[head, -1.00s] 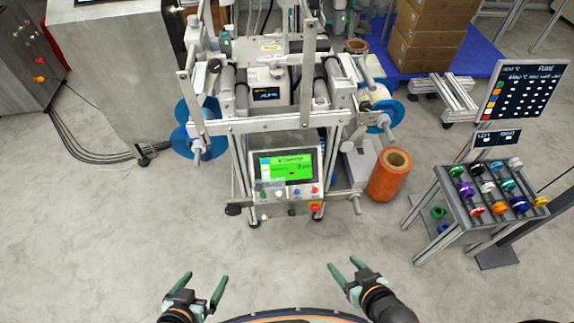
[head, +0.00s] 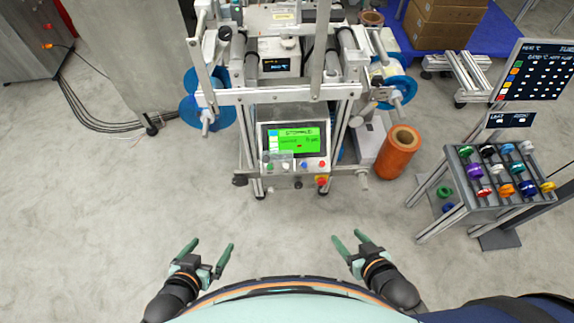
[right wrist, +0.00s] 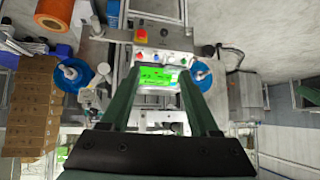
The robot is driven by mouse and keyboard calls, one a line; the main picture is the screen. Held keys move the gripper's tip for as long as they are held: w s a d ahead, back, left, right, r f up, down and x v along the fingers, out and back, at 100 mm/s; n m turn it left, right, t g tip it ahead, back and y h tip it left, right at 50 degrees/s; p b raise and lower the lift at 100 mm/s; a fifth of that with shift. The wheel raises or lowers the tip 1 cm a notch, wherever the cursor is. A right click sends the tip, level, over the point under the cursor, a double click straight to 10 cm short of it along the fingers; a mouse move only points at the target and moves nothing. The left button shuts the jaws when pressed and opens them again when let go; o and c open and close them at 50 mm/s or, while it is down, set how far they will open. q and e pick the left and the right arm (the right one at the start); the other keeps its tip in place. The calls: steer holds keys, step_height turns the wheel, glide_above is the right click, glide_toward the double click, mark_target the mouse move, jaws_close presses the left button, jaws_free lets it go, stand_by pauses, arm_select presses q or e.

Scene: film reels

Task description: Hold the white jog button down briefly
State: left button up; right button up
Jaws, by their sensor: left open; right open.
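The control panel (head: 258,140) has a lit green screen (head: 293,140) and a row of small coloured buttons under it. The white jog button (head: 287,166) appears to be in that row, between a green and a blue one, partly behind a clear guard; it is too small to see whether it is pressed. My left gripper (head: 211,244) is open and empty, below and left of the panel. My right gripper (head: 349,236) is open and empty, below and right of it. Both are well apart from the panel. The right wrist view shows the screen (right wrist: 158,76) upside down between my right fingers (right wrist: 160,85).
A red stop button (head: 321,181) sits at the panel's lower right corner. An orange roll (head: 398,155) stands right of the machine. A rack of coloured reels (head: 455,207) and a dark board (head: 535,72) are further right. The floor before the machine is clear.

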jaws_close()
stand_by(0.4)
stand_by(1.3)
